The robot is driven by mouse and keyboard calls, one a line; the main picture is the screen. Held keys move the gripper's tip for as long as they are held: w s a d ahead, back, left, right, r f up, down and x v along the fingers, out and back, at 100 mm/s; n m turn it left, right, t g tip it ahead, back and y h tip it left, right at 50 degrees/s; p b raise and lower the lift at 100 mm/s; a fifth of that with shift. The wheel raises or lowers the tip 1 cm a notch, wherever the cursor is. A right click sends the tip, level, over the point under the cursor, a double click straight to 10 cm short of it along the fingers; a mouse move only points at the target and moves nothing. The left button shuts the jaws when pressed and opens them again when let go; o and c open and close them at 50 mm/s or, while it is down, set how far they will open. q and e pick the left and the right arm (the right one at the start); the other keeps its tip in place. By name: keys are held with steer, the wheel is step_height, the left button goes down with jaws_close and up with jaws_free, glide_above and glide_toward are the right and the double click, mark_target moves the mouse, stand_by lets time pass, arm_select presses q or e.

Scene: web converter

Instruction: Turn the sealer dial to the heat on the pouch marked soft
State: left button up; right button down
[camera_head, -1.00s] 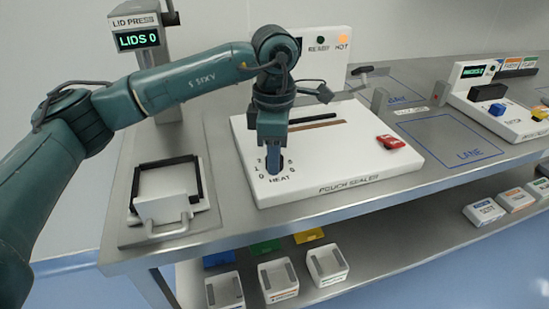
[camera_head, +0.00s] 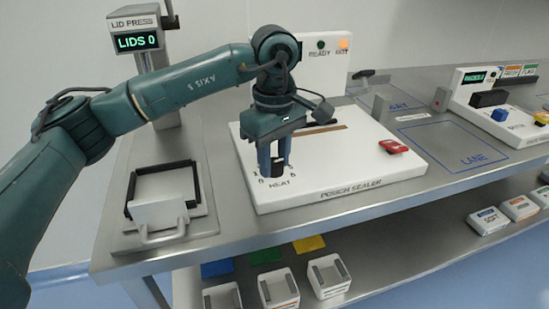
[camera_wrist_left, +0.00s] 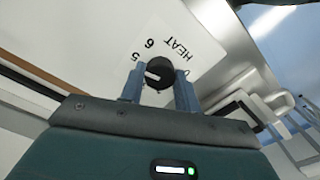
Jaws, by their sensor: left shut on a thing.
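The white pouch sealer (camera_head: 350,178) stands on the bench with a black heat dial (camera_head: 277,169) at its front left. My left gripper (camera_head: 275,163) points down with its two fingers shut on the dial. In the left wrist view the dial (camera_wrist_left: 159,73) sits between the finger ends (camera_wrist_left: 159,88), its white mark pointing left. A white pouch with a blue stripe (camera_head: 489,221), seemingly marked SOFT, lies on the lower shelf at right. My right gripper is out of view.
A red item (camera_head: 393,146) is on the sealer's right side. Behind, a panel (camera_head: 333,75) has a green READY lamp and an orange HOT lamp. The lid press base (camera_head: 165,205) stands left. An empty marked lane (camera_head: 455,146) lies right.

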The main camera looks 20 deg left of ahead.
mark_target(275, 162)
arm_select(q)
steer(key=shift+r, duration=0.1)
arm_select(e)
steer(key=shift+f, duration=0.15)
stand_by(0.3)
arm_select(q)
steer(key=o, duration=1)
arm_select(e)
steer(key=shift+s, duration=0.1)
arm_select(q)
step_height(275, 162, up, 13)
steer(key=shift+p, duration=0.7)
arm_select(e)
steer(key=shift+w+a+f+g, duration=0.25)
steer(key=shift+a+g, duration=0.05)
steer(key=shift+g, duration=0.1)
